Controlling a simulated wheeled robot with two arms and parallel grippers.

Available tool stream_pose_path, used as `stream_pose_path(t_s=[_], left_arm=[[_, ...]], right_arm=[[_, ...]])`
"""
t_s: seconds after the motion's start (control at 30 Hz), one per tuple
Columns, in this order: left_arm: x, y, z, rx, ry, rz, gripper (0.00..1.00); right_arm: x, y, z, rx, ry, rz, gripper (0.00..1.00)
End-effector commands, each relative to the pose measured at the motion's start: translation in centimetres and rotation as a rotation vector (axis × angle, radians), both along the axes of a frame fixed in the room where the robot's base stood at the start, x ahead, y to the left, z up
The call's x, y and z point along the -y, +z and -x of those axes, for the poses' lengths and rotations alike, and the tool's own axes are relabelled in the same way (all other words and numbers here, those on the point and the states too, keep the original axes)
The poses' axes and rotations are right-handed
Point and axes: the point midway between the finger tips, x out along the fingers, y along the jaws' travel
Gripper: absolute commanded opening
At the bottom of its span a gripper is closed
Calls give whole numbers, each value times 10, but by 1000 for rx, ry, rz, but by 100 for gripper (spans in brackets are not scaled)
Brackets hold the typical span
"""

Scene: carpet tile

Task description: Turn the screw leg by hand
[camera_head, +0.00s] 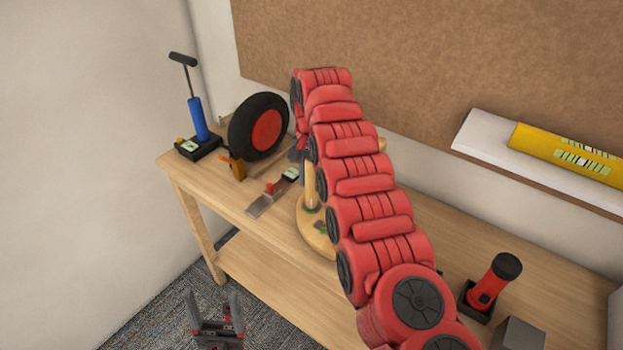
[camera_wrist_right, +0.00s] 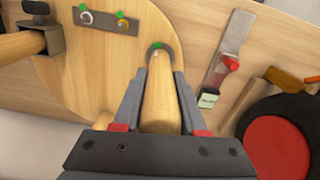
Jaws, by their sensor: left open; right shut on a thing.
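The wooden screw leg (camera_head: 310,190) stands on a round wooden disc (camera_head: 306,230) on the bench. In the right wrist view the leg (camera_wrist_right: 160,112) rises from a dark ring with a green mark on the disc (camera_wrist_right: 120,62). My right gripper (camera_wrist_right: 160,82) is shut on the leg, one finger on each side. In the head view my red right arm hides much of the disc and that gripper. My left gripper (camera_head: 215,312) is open and empty, low in front of the bench, apart from the leg.
A second wooden rod (camera_wrist_right: 18,46) in a bracket and a small metal plate (camera_wrist_right: 110,22) are at the disc. A metal strip with red knob (camera_head: 268,194), black-red wheel (camera_head: 265,132), blue pump (camera_head: 197,118) and red cylinder (camera_head: 490,285) stand around. The bench's front left is clear.

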Motion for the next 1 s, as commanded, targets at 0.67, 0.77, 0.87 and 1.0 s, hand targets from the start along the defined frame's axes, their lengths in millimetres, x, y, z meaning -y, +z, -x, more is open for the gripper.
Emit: stream_pose_path(t_s=[0.67,0.77,0.87,1.0], left_arm=[[0,1,0,0,0,0,75],[0,3,0,0,0,0,75],[0,9,0,0,0,0,75],[0,33,0,0,0,0,75]], right_arm=[[0,1,0,1,1,0,71],[0,7,-1,2,3,0,71],[1,20,-1,2,0,-1,71],[0,51,0,0,3,1,71]])
